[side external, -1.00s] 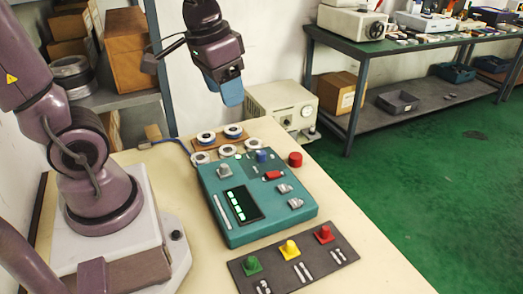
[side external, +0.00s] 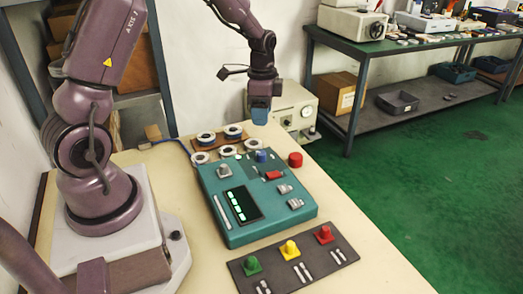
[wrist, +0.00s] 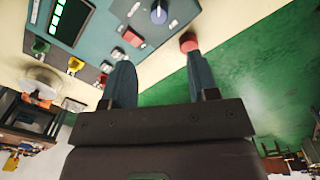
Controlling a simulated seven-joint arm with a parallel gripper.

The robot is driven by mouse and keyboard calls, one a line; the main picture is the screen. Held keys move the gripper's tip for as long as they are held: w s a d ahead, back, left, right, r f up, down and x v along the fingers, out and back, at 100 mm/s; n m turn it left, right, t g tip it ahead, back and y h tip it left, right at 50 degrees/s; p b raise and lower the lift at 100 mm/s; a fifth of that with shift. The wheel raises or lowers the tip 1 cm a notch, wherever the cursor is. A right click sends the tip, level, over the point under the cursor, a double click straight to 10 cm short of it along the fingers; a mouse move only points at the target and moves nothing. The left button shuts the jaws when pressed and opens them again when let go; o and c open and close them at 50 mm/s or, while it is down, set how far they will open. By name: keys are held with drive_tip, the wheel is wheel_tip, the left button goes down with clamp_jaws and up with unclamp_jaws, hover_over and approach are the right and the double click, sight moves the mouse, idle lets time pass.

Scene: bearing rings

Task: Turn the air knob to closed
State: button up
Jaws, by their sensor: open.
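The teal control panel (side external: 225,217) lies on the table. A blue knob (side external: 261,156) stands near its far edge and also shows at the top of the wrist view (wrist: 158,14). A grey knob (side external: 224,171) sits at the panel's far left. No lettering is readable, so I cannot tell from labels which knob is for air or how it is set. My gripper (side external: 260,118) is in the air above the panel's far side, pointing down and apart from the blue knob. In the wrist view its two fingers (wrist: 158,60) are spread with nothing between them.
A red switch (side external: 273,175) and grey switches (side external: 284,188) are close to the blue knob. A red cylinder (side external: 295,159) stands right of the panel. Ringed parts (side external: 206,138) lie behind it. A dark board (side external: 292,262) with green, yellow and red knobs is in front.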

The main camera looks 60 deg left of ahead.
sight(262, 153)
drive_tip(key=f, duration=1.1)
drive_tip(key=shift+s+d+f, duration=0.15)
drive_tip(key=shift+d+f, duration=0.05)
drive_tip(key=shift+f, duration=0.2)
drive_tip(key=c, duration=0.9)
